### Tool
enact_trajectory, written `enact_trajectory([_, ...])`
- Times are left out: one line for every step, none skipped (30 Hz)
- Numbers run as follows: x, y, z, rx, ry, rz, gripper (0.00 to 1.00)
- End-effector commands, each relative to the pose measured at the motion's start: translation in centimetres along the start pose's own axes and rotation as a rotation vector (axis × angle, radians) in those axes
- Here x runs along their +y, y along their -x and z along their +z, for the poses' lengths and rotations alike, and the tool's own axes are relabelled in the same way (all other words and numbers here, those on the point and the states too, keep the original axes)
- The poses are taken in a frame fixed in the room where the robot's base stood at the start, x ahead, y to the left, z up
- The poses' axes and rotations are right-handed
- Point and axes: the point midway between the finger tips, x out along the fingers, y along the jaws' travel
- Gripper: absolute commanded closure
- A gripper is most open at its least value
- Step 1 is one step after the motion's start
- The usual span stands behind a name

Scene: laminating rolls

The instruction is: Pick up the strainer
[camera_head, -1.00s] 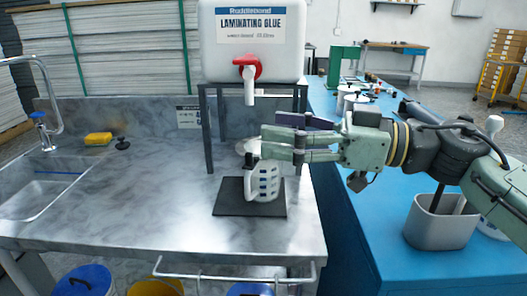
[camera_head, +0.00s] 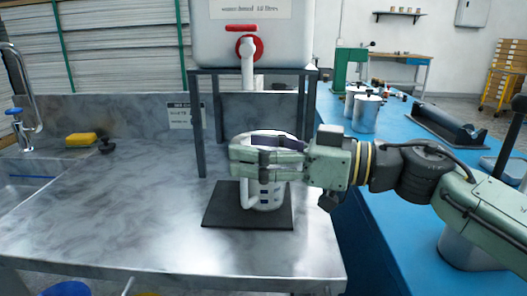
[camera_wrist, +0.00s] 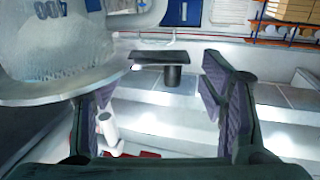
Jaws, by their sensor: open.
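A white jug (camera_head: 268,198) with blue marks stands upright on a dark square mat (camera_head: 222,214) below the dispenser tap. A pale rounded rim (camera_head: 268,133), perhaps the strainer, shows above my gripper (camera_head: 240,158). I cannot tell whether it rests on the jug or behind it. My gripper is open, level with the jug's top and in front of it, hiding its upper part. In the wrist view, a large pale translucent body (camera_wrist: 60,55) marked 400, with a wide rim, fills the left side, beside and partly behind one finger. Nothing is clearly between the fingers.
The glue container (camera_head: 250,35) sits on a dark stand (camera_head: 200,125) with its red-handled tap (camera_head: 248,60) above the jug. A yellow sponge (camera_head: 81,139) lies at the back left. The left counter is mostly clear. Metal pots (camera_head: 366,112) stand on the blue bench at right.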

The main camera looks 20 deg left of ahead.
Motion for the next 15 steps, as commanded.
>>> enact_trajectory([-0.03,-0.61,0.00,-0.001,0.000,-0.002,0.35])
enact_trajectory([-0.04,-0.86,0.02,-0.001,-0.001,-0.002,0.35])
enact_trajectory([-0.02,-1.07,0.02,0.000,-0.001,-0.001,0.35])
enact_trajectory([0.00,-1.16,0.03,0.000,-0.001,0.000,0.35])
enact_trajectory([0.02,-1.21,0.03,0.001,-0.001,0.001,0.35])
enact_trajectory([0.04,-1.22,0.03,0.001,-0.001,0.002,0.35])
enact_trajectory([0.04,-1.22,0.03,0.001,-0.001,0.002,0.35])
enact_trajectory([0.04,-1.20,0.03,0.001,-0.001,0.002,0.35])
enact_trajectory([0.04,-1.20,0.03,0.001,-0.001,0.002,0.35])
enact_trajectory([0.04,-1.19,0.03,0.001,-0.001,0.002,0.35])
enact_trajectory([0.04,-1.19,0.03,0.001,-0.001,0.001,0.36])
enact_trajectory([0.04,-1.19,0.02,0.001,-0.001,0.001,0.38])
enact_trajectory([0.03,-1.19,0.02,0.001,-0.001,0.001,0.40])
enact_trajectory([0.04,-1.18,0.02,0.001,-0.001,0.001,0.42])
enact_trajectory([0.03,-1.18,0.02,0.001,-0.001,0.001,0.45])
